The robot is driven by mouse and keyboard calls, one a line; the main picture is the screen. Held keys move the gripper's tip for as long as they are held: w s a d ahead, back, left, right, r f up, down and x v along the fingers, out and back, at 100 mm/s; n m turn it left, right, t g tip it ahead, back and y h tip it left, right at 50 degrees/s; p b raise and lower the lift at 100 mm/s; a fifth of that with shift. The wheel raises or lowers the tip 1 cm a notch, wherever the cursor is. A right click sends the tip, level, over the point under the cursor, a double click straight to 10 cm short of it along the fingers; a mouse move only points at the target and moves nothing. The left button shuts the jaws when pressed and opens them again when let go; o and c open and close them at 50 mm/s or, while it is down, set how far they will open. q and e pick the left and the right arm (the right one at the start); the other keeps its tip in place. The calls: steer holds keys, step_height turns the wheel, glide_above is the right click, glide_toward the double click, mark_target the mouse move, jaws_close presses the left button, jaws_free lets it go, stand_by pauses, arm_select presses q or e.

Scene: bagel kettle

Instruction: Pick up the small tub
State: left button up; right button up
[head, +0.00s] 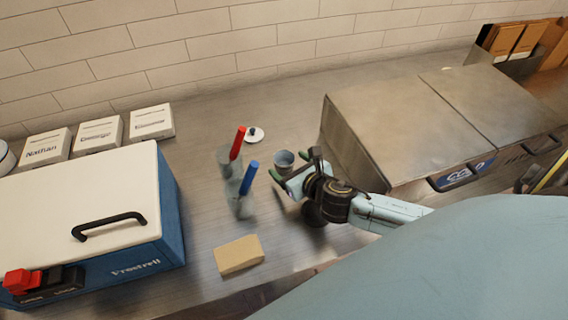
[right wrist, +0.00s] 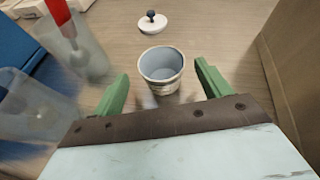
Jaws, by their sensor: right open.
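The small tub (head: 284,160) is a grey-blue open cup standing upright on the metal counter. In the right wrist view the tub (right wrist: 162,68) sits just ahead of my fingers, centred between them, and looks empty. A white lid with a dark knob (head: 253,134) lies on the counter behind it and also shows in the right wrist view (right wrist: 152,22). My right gripper (head: 297,170) is open, with green fingertips close to the tub. In the right wrist view the gripper (right wrist: 162,88) has one finger on each side. My left gripper is not in view.
Two clear containers with a red handle (head: 237,143) and a blue handle (head: 249,178) stand left of the tub. A metal box (head: 385,130) stands close on the right. A blue-and-white box (head: 90,215) fills the left. A tan block (head: 239,254) lies in front.

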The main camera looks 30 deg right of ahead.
mark_target(280, 157)
steer(key=shift+w+d+f, duration=0.1)
steer(key=shift+w+f, duration=0.15)
steer(key=shift+w, duration=0.45)
steer(key=x, duration=0.3)
steer(key=shift+w+d+f, duration=0.1)
steer(key=shift+w+f, duration=0.05)
steer(key=shift+w, duration=0.2)
steer(key=shift+f, duration=0.1)
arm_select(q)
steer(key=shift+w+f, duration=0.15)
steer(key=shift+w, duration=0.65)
arm_select(e)
steer(key=c, duration=1)
